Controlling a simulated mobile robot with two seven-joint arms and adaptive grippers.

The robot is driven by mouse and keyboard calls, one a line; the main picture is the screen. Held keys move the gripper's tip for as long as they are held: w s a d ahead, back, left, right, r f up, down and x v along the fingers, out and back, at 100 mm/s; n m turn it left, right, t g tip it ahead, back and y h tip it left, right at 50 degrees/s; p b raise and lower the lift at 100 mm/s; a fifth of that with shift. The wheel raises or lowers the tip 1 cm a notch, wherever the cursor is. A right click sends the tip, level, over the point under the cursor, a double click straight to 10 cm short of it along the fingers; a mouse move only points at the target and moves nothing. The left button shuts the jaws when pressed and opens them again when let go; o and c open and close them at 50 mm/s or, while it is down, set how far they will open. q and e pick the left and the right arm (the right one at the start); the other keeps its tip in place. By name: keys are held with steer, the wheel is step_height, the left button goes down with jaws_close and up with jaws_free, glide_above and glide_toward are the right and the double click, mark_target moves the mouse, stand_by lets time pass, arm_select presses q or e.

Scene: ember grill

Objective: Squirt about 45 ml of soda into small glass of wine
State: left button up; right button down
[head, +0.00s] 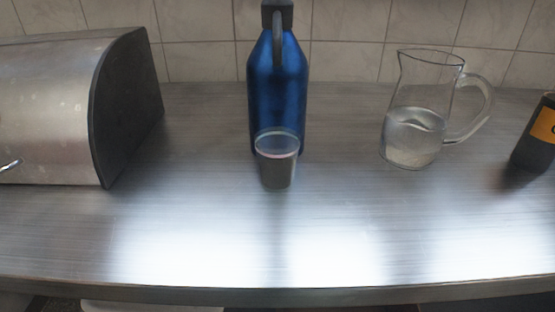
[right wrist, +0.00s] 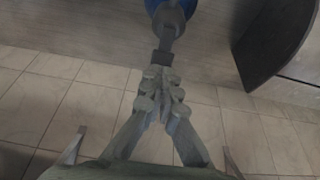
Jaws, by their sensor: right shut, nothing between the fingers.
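A blue bottle (head: 278,90) with a dark grey top and a grey spout or lever hanging down its front stands upright at the middle back of the counter. A small clear glass (head: 277,170) stands upright just in front of its base, overlapping it in the head view. I cannot tell what the glass holds. In the right wrist view, my right gripper (right wrist: 160,82) is shut and empty. The bottle's grey top part (right wrist: 168,35) shows just beyond its fingertips, with some blue (right wrist: 186,6) behind; I cannot tell if they touch. My left gripper is out of view.
A clear glass jug (head: 414,140) partly filled with clear liquid stands to the right. A dark bottle with an orange label (head: 543,125) is cut off at the right edge. A steel bread box (head: 60,110) fills the left. The front of the metal counter (head: 330,240) is clear.

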steer(key=shift+f+b, duration=0.35)
steer(key=shift+f, duration=0.8)
stand_by(0.6)
stand_by(0.3)
step_height(320, 180, up, 3)
steer(key=shift+f+p, duration=0.2)
steer(key=shift+p, duration=0.7)
steer(key=shift+r, duration=1.25)
